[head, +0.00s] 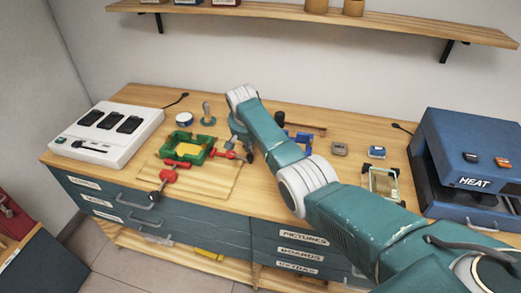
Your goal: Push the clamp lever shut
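A red clamp lever (166,177) is at the board's front left, with a dark end towards the bench's front edge. A second red lever (226,154) is on the right side of the frame. I cannot tell whether either clamp is shut. My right gripper (239,134) points down just behind and right of the frame, near the second red lever. Its fingers are small and partly hidden by my arm, so contact is unclear. My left gripper is out of view.
A white device (105,133) with black pads stands at the left. A blue heat press (465,165) stands at the right. A shelf (330,22) hangs above.

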